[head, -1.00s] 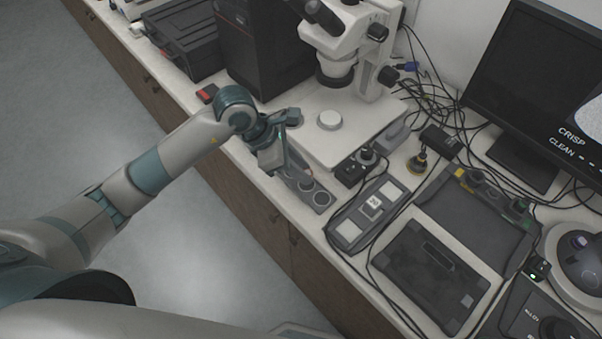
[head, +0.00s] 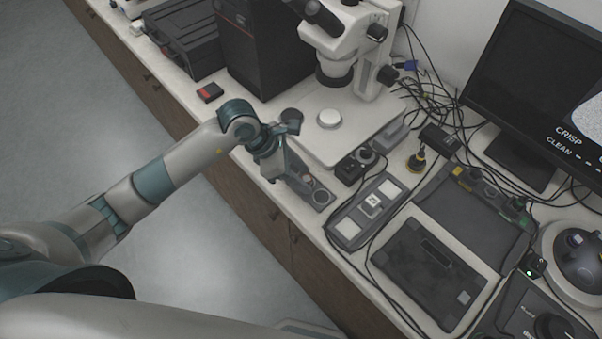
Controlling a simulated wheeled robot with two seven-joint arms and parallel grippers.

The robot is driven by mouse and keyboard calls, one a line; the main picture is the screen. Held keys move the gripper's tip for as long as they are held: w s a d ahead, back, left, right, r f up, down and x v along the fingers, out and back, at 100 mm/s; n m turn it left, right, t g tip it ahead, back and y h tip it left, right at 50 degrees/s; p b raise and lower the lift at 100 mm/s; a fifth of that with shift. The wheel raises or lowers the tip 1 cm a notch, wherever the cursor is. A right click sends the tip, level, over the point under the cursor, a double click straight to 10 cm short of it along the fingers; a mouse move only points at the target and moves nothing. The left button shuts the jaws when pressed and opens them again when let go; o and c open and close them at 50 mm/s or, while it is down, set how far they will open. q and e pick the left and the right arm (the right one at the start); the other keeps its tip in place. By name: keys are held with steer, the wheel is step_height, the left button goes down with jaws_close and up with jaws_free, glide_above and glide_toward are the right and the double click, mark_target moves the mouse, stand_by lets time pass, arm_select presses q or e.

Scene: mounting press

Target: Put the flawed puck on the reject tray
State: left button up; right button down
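My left gripper (head: 272,174) is at the near end of a grey holder (head: 309,189) with a row of round wells, by the counter's front edge. It hides that end of the holder, and its fingertips are too small and covered to tell open from shut. A small reddish spot shows at the middle well; I cannot tell whether it is a puck. I cannot make out which puck is flawed, nor pick out the reject tray for certain. My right gripper is not in view.
A microscope (head: 348,50) with a white round stage plate (head: 329,118) stands behind. A grey panel (head: 366,212) with pale squares, a dark flat case (head: 429,274), a dark mat (head: 474,216) and a monitor (head: 535,80) are to the right. Cables run between them.

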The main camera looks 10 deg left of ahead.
arm_select(q)
steer(key=shift+r, duration=0.15)
steer(key=shift+s+a+r, duration=0.1)
steer(key=shift+a+r, duration=0.15)
steer(key=shift+r, duration=0.2)
steer(key=b+v, duration=0.3)
steer(key=v, duration=0.8)
